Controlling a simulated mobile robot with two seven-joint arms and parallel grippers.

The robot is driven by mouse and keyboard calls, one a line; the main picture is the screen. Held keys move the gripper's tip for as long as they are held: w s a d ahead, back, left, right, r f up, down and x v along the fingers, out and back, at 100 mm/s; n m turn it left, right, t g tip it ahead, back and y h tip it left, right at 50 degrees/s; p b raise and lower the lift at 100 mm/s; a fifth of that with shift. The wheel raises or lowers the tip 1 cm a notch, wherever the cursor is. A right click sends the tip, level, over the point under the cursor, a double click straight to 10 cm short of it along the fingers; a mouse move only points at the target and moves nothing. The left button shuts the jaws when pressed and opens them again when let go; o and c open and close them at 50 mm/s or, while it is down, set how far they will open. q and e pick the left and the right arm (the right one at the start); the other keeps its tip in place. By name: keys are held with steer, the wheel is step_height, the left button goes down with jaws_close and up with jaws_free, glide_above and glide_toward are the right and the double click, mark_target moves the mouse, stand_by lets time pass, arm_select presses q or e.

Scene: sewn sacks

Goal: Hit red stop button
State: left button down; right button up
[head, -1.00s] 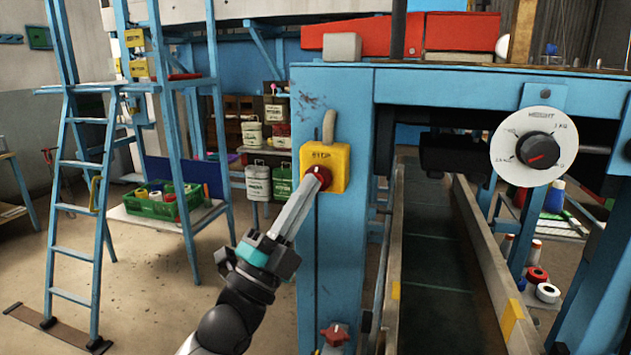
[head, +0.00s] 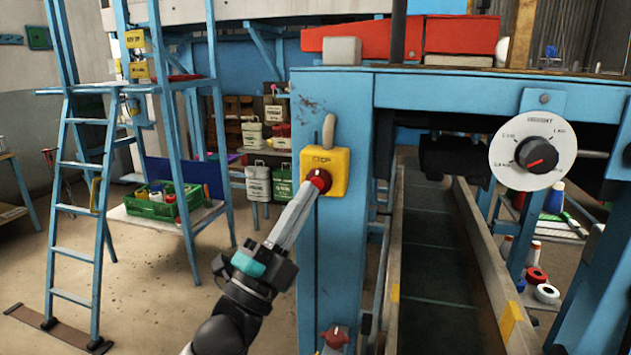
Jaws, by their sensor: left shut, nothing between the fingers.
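The red stop button (head: 323,176) sits on a yellow box (head: 339,171) fixed to the blue machine post. The lettering on the box is blurred. My left gripper (head: 317,186) is shut and empty, its fingertips at the lower left of the red button. The tips overlap the button's edge in the head view and look to be at or touching it; I cannot tell whether the button is pressed in. My right gripper is not in view.
A blue post (head: 335,260) carries the box, with a red knob (head: 335,336) low on it. A white weight dial (head: 532,150) hangs at right above a conveyor channel (head: 436,250). A blue ladder (head: 78,215) stands at left. Open floor lies between.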

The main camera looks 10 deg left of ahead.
arm_select(q)
steer(key=shift+s, duration=0.1)
steer(key=s+p, duration=0.2)
steer(key=s, duration=0.3)
steer(key=shift+a, duration=0.1)
stand_by(0.4)
stand_by(0.5)
